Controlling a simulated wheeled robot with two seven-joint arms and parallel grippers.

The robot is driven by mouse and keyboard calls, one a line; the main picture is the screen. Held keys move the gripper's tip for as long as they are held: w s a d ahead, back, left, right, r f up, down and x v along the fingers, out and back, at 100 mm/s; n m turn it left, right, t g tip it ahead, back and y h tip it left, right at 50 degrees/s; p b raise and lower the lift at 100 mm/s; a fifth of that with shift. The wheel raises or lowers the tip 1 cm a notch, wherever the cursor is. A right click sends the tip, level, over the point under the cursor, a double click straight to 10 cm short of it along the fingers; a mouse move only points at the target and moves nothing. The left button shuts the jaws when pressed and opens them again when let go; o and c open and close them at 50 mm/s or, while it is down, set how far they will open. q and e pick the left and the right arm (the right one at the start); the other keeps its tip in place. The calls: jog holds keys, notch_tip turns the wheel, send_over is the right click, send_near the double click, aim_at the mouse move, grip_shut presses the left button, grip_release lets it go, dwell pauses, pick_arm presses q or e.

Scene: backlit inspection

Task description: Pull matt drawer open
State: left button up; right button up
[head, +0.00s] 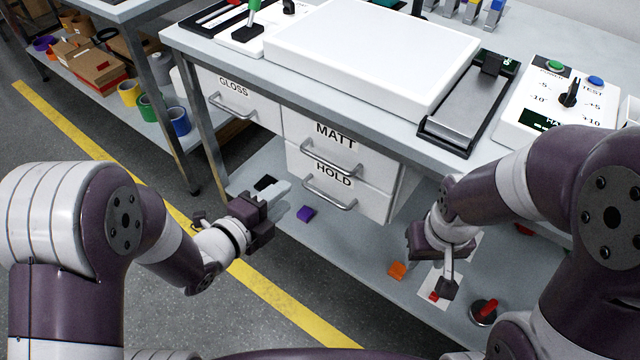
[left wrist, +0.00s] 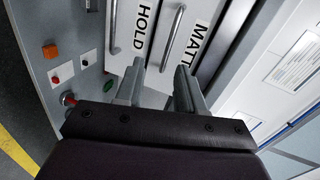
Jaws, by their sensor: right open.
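The white matt drawer (head: 370,164), labelled MATT, sits under the bench top and looks shut. Its metal bar handle (head: 330,158) is on its front. In the left wrist view the matt handle (left wrist: 184,38) runs up beside the MATT label. My left gripper (head: 281,197) is in front of and to the left of the drawers, apart from the handle. The left wrist view shows its two fingers (left wrist: 159,85) spread, with nothing between them, pointing at the drawer fronts. My right gripper (head: 447,280) is open and empty, low at the right of the drawers.
The hold drawer (head: 372,200) is just below, with its own handle (head: 330,193). The gloss drawer (head: 258,108) is to the left. A bench leg (head: 213,140) stands left. The lower shelf (head: 345,250) carries a purple block (head: 306,213) and an orange block (head: 397,270).

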pick_arm(q)
jog(key=w+d+f+m+b, duration=0.1)
jog(key=w+d+b, duration=0.2)
jog(key=w+d, duration=0.4)
jog(key=w, duration=0.3)
jog(key=shift+d+f+h, duration=0.2)
jog(key=shift+d+h, duration=0.1)
jog(key=shift+d, duration=0.1)
grip_shut()
